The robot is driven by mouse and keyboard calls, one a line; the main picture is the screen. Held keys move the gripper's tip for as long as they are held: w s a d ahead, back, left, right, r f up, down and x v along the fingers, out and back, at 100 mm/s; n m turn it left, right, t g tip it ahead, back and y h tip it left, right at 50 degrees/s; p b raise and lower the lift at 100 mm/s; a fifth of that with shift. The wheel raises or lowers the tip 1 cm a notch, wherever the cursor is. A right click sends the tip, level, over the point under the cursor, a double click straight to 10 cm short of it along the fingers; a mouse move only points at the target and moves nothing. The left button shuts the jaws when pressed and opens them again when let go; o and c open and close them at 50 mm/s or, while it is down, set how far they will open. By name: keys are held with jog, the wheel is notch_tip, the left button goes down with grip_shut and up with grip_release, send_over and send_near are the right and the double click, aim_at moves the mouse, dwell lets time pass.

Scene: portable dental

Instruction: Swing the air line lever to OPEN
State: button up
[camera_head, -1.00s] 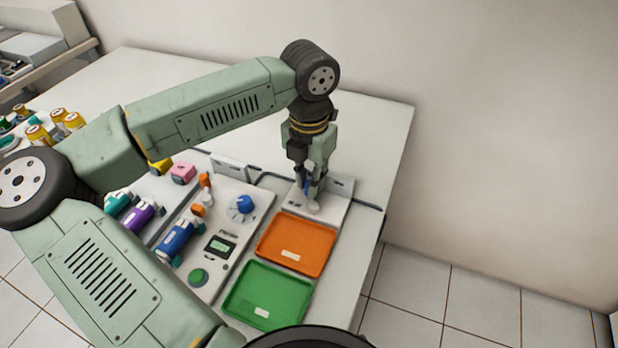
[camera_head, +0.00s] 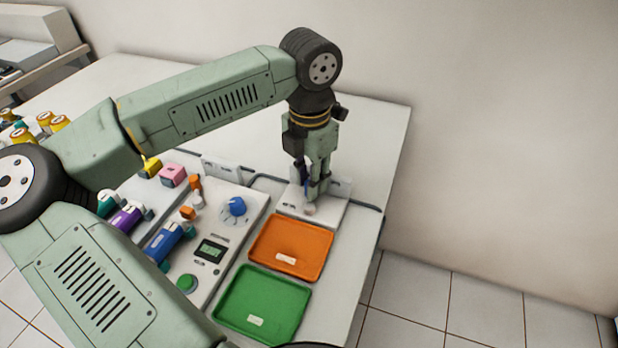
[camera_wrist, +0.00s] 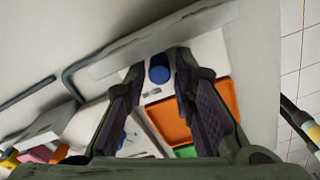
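The air line unit is a white plate (camera_head: 325,213) with an upright panel behind it, at the right end of the bench; the panel also shows in the wrist view (camera_wrist: 110,64). A blue lever handle (camera_head: 306,186) stands over the plate, with a pale round part below it. In the wrist view the blue handle's end (camera_wrist: 159,74) lies between my fingertips. My gripper (camera_head: 316,182) points down over the plate, fingers spread around the handle with a gap visible. Contact cannot be told. The lever's marks are too small to read.
An orange tray (camera_head: 318,261) and a green tray (camera_head: 293,317) lie in front of the plate. A control panel with a blue dial (camera_head: 236,206) and green button (camera_head: 187,283) is to the left. A dark hose (camera_head: 369,206) runs along the back.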

jog(key=shift+o, duration=1.2)
